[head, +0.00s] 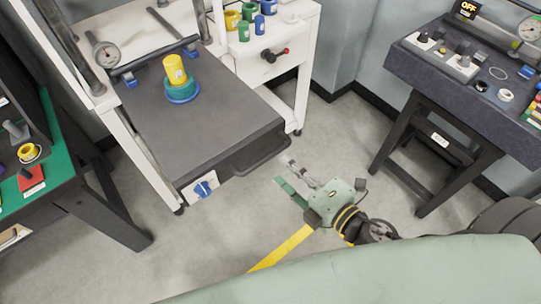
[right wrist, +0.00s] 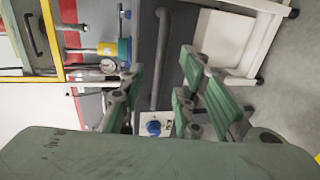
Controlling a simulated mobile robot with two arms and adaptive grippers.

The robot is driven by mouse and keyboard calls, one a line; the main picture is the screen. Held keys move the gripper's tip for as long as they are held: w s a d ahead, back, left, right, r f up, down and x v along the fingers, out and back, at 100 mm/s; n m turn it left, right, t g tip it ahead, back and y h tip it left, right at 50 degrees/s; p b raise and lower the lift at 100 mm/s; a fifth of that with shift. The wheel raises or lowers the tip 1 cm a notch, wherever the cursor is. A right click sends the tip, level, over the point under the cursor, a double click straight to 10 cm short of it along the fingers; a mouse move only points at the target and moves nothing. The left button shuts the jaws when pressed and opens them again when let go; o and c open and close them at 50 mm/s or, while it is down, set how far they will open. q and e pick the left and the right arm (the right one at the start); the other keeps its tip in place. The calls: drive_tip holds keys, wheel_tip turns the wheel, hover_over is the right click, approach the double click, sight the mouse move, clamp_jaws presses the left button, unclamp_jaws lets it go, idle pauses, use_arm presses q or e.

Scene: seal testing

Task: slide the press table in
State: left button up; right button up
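The press table (head: 200,125) is a dark grey slab that sticks out of the white press frame toward me in the head view. A yellow cylinder (head: 174,70) stands on it in a blue and green ring (head: 181,90). A dark bar handle (head: 265,157) is on its front face; it also shows in the right wrist view (right wrist: 162,60). My right gripper (head: 285,178) is open and empty, just in front of the handle. In the right wrist view its green fingers (right wrist: 160,98) are spread, with the handle beyond, between them in the picture. My left gripper is out of view.
A blue knob (head: 203,188) sits on a white plate beside the handle. A green-topped bench (head: 62,180) stands at left and a dark instrument table (head: 465,95) at right. The floor between is clear.

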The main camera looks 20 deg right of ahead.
sight(272, 153)
drive_tip(key=shift+p+x, duration=1.05)
drive_tip(key=shift+x, duration=1.55)
drive_tip(key=shift+p+x, duration=0.3)
drive_tip(key=shift+x, duration=0.95)
drive_tip(key=shift+d, duration=0.1)
drive_tip(key=shift+c, duration=0.5)
clamp_jaws()
drive_tip(key=shift+f, duration=0.1)
